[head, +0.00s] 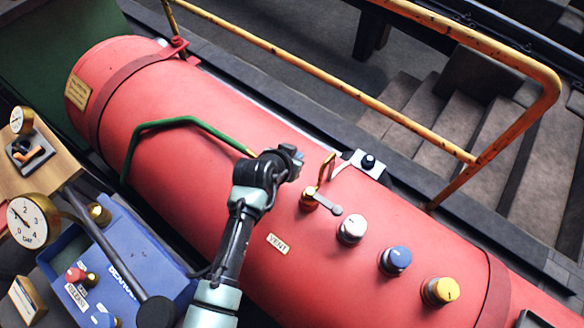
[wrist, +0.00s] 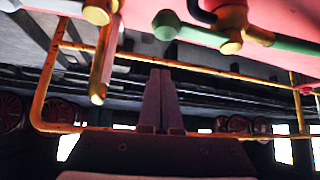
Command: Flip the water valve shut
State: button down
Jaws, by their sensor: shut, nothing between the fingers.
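No water label is readable, so I cannot tell for sure which fitting is the water valve. A brass valve with an upright lever (head: 310,198) stands on the red boiler (head: 210,120), just right of and below my gripper (head: 292,155). A brass lever (wrist: 103,70) hangs at upper left in the wrist view. A green bar (wrist: 205,36) with a brass end is at the top there. My gripper's fingers (wrist: 160,100) are together and empty, apart from these fittings in the wrist view. A green pipe (head: 165,123) runs over the boiler left of my gripper.
White (head: 351,229), blue (head: 395,260) and yellow (head: 440,291) knobs line the boiler at right. A yellow rail (head: 330,80) runs behind it, with steps (head: 440,110) beyond. A blue unit (head: 125,260) and a gauge (head: 32,220) stand at lower left.

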jog(key=shift+s+a+f+p, duration=0.2)
jog(key=shift+s+f, duration=0.1)
jog(key=shift+f, duration=0.25)
jog(key=shift+s+a+f+p, duration=0.15)
jog(key=shift+s+f, duration=0.1)
jog(key=shift+f, duration=0.3)
jog(key=shift+s+a+f, duration=0.1)
jog(key=shift+s+f, duration=0.1)
jog(key=shift+s, duration=0.3)
jog(key=shift+a, duration=0.1)
